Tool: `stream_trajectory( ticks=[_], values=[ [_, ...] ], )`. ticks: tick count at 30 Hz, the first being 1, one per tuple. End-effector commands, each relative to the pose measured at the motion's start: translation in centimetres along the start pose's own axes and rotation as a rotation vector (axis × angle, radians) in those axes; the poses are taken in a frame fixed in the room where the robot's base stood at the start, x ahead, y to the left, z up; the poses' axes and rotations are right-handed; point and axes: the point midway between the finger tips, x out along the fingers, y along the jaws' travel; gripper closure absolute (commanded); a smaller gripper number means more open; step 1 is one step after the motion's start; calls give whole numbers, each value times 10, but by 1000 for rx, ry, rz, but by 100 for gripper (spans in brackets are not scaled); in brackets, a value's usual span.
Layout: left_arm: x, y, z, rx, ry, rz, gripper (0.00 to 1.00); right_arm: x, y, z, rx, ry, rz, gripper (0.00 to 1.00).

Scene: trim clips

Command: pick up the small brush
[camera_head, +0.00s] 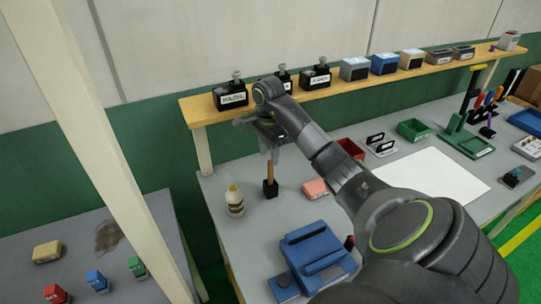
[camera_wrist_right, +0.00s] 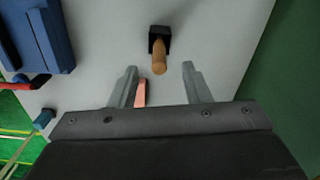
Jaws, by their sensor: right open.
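The small brush (camera_head: 270,182), as I take it, stands upright on the bench with a wooden handle on top and a dark block at the bottom. It also shows in the right wrist view (camera_wrist_right: 159,57), ahead of the fingers, with the handle end toward the camera. My right gripper (camera_head: 271,155) is just above the handle, pointing down. In the wrist view its fingers (camera_wrist_right: 159,76) are spread apart with nothing held, and the handle lines up with the gap between them. My left gripper is not in view.
A bottle (camera_head: 234,201) stands left of the brush and a pink block (camera_head: 315,188) lies to its right. A blue case (camera_head: 315,252) is in front. A wooden shelf (camera_head: 203,112) with several boxes runs behind. A white sheet (camera_head: 440,175) lies to the right.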

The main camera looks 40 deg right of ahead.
Motion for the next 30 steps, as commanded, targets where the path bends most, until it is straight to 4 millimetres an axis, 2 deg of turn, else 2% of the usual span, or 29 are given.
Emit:
stream_trajectory(
  ticks=[1, 6, 17, 27, 30],
  values=[
    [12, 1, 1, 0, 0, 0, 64, 12, 0, 0, 0, 0, 0, 57],
    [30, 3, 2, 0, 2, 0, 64, 30, 0, 0, 0, 0, 0, 57],
    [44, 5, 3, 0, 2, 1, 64, 43, 0, -1, 0, 0, 0, 57],
    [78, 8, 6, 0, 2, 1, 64, 79, 2, -6, 1, 0, 1, 57],
    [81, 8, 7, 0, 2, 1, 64, 88, 2, -6, 0, -1, 2, 57]
  ],
)
